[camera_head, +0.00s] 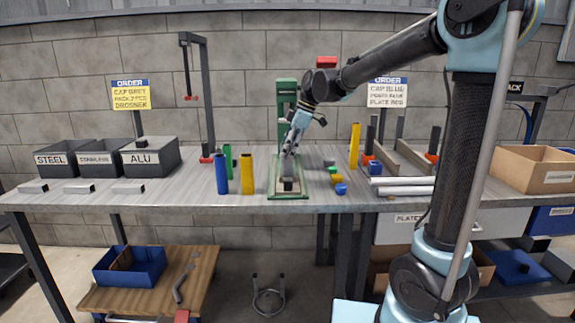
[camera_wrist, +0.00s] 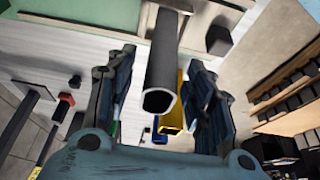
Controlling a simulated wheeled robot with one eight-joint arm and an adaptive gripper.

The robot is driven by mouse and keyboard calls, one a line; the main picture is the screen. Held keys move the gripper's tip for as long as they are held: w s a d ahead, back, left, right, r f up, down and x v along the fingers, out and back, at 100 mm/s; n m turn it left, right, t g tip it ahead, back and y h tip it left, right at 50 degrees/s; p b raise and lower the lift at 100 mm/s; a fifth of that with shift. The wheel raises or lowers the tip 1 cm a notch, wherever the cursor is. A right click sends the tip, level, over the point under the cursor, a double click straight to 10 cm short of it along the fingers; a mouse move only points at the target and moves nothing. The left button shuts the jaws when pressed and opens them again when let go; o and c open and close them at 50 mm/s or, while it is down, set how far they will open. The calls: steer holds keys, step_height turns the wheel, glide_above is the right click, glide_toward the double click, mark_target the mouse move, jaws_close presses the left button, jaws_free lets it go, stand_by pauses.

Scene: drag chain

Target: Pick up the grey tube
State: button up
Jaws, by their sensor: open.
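A dark grey tube (camera_wrist: 163,60) shows in the wrist view with its open end towards the camera. It lies between the two fingers of my gripper (camera_wrist: 158,85), with visible gaps on both sides. In the head view my gripper (camera_head: 289,150) points down over the green-framed press (camera_head: 287,92), and a dark upright piece (camera_head: 288,171), apparently this tube, stands under it on the press's green base (camera_head: 288,196). My gripper is open. The fingertips partly hide the tube's upper part in the head view, so contact there cannot be told.
Blue (camera_head: 222,174) and yellow (camera_head: 247,174) tubes stand left of the press, a green one (camera_head: 227,156) behind them. Small coloured caps (camera_head: 337,178) lie to its right, near another yellow tube (camera_head: 354,146). Dark bins (camera_head: 150,158) stand at left.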

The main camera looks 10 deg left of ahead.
mark_target(283, 163)
steer(key=shift+d+x, duration=0.1)
steer(key=shift+x, duration=1.3)
steer(key=shift+d+x, duration=0.15)
steer(key=shift+x, duration=1.2)
steer(key=shift+w+f, duration=0.1)
steer(key=shift+w, duration=0.1)
jaws_close()
